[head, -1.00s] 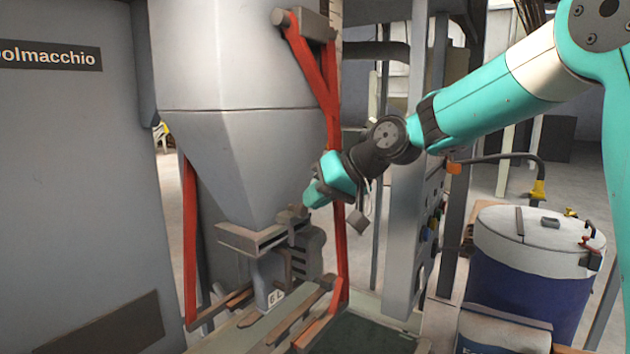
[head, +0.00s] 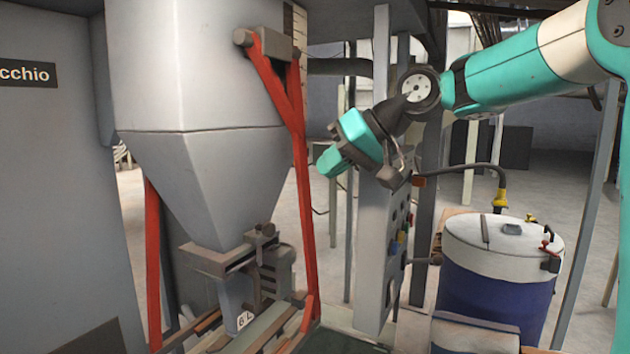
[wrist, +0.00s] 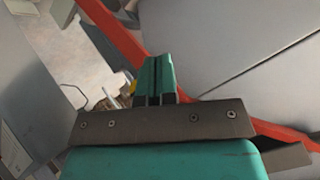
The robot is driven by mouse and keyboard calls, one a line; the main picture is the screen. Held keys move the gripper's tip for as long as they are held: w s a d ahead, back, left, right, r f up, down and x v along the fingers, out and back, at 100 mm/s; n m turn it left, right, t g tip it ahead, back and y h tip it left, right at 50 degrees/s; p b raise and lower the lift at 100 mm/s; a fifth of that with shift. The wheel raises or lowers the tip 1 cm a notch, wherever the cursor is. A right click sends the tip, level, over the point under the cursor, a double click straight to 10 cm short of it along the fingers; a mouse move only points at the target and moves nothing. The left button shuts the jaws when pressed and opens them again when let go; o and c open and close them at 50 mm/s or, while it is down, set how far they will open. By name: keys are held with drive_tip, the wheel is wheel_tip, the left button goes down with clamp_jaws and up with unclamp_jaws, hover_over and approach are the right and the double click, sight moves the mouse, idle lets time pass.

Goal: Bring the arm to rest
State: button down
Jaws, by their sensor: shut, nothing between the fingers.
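My gripper (head: 329,165) hangs from my teal and white arm in the upper right half of the head view, tilted down and to the left. It is in the air beside the red frame of the sack filler, to the left of the upright control panel. In the wrist view its two teal fingers (wrist: 154,72) lie side by side, shut with nothing between them. The red bar (wrist: 115,30) and the grey hopper wall show behind them there.
The grey hopper (head: 205,120) with its red frame (head: 300,170) stands left of my gripper. The control panel (head: 378,250) stands below and to the right. A blue drum (head: 490,300) with a white lid stands at the lower right. Open floor shows behind.

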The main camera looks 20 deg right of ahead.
drive_tip(key=shift+s+d+r, duration=0.1)
idle(0.4)
drive_tip(key=s+a+f+n+g+b, duration=0.2)
drive_tip(key=s+a+f+n+g, duration=0.15)
drive_tip(key=s+a+f, duration=0.7)
drive_tip(key=s+f+n+g+h, duration=0.1)
drive_tip(key=s+f+g, duration=0.1)
drive_tip(key=s+f, duration=0.3)
drive_tip(key=s+a+f+n+g+h+b, duration=0.1)
drive_tip(key=s+f+g+h, duration=0.1)
drive_tip(key=s+f, duration=0.4)
drive_tip(key=s, duration=0.4)
drive_tip(key=shift+s+a, duration=0.2)
